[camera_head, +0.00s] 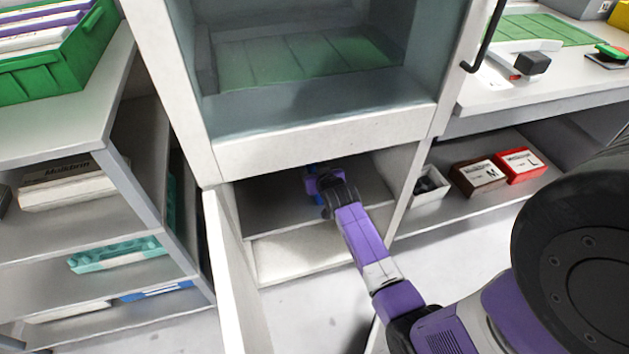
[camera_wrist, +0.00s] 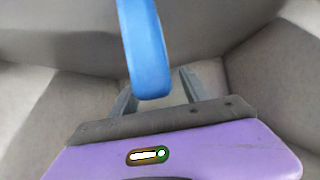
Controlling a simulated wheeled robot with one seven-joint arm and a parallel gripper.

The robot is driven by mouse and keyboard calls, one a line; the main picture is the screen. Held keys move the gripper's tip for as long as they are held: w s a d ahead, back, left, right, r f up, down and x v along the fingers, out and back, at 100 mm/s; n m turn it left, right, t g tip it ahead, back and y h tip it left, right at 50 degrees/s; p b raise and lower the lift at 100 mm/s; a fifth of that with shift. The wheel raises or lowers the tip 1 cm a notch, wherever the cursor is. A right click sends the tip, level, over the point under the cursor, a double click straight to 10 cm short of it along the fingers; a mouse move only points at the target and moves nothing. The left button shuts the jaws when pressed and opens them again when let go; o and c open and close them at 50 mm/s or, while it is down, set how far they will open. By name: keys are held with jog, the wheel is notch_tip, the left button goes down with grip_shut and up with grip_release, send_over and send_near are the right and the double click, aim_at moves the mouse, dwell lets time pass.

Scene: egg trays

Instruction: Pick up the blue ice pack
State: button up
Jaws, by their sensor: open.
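The blue ice pack (camera_wrist: 145,52) shows in the wrist view as a blue, rounded, upright-looking slab seen edge-on. It reaches from the top edge down to just between the two fingers. My gripper (camera_wrist: 155,85) is open, with one finger on each side of the pack's near end. I cannot tell whether either finger touches it. In the head view my gripper (camera_head: 316,182) is inside the lower compartment (camera_head: 265,203) of the white cabinet. Only a small bit of blue shows there beside the gripper, and my wrist hides the rest.
The cabinet door (camera_head: 235,270) stands open at the left of the compartment. A glass-fronted chamber (camera_head: 310,115) is above it. A shelf at right holds a white bin (camera_head: 430,187), a brown box (camera_head: 478,177) and a red box (camera_head: 519,164). A shelf unit (camera_head: 110,210) stands at left.

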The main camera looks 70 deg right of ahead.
jog(key=shift+w+d, duration=0.1)
grip_shut()
jog(key=shift+r, duration=0.15)
dwell(0.3)
